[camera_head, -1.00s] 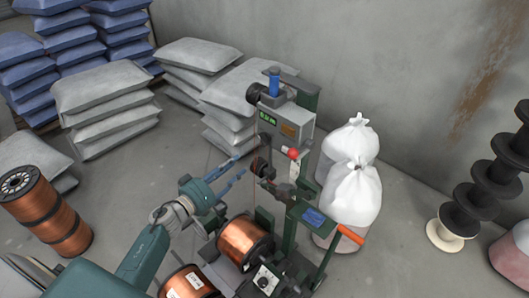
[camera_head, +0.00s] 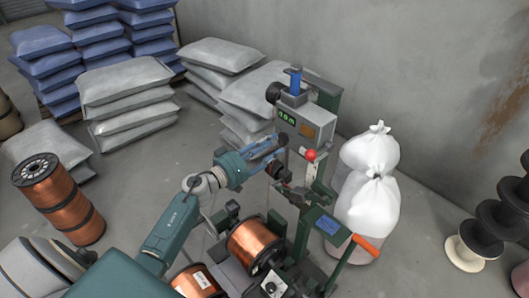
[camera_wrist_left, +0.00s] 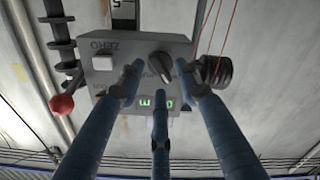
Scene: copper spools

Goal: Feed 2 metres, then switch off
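The winding machine has a grey control box (camera_head: 306,122) with a green display (camera_head: 287,118) whose digits are too small to read surely. In the left wrist view the control box (camera_wrist_left: 110,75) appears upside down, with a white ZERO button (camera_wrist_left: 102,63), a dark knob (camera_wrist_left: 159,66) and the lit display (camera_wrist_left: 152,103), partly covered by a finger. My left gripper (camera_head: 275,156) is open and empty, just below and in front of the box; its three blue fingers (camera_wrist_left: 162,92) spread around the knob, contact unclear. A copper spool (camera_head: 254,246) sits low on the machine. My right gripper is not in view.
Stacked copper spools (camera_head: 66,205) stand at the left. Black spools (camera_head: 505,222) stand at the far right.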

